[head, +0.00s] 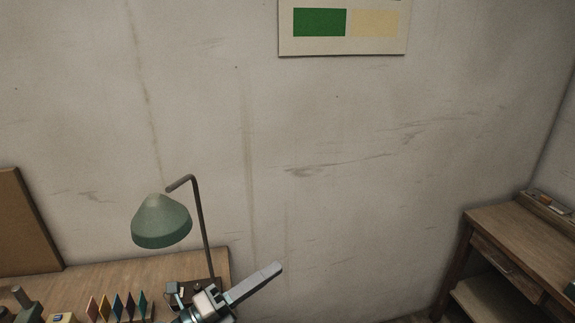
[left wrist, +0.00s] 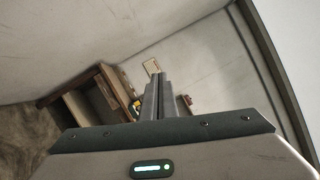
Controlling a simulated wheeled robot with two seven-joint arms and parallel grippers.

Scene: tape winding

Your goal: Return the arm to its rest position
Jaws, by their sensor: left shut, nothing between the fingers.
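My left gripper (head: 268,277) comes up from the bottom middle of the head view and points up and to the right. Its fingers are together with nothing between them. In the left wrist view the closed fingers (left wrist: 159,78) point away toward a wall and wooden furniture, touching nothing that I can see. The rest of the left arm is cut off by the lower edge of the head view. My right gripper is in neither view.
A wooden bench (head: 110,277) at lower left holds a green lamp (head: 162,222), several coloured cards (head: 117,306) and small items. A wooden desk (head: 520,240) with a drawer stands at right. A panel (head: 342,45) hangs on the wall. Space between bench and desk looks clear.

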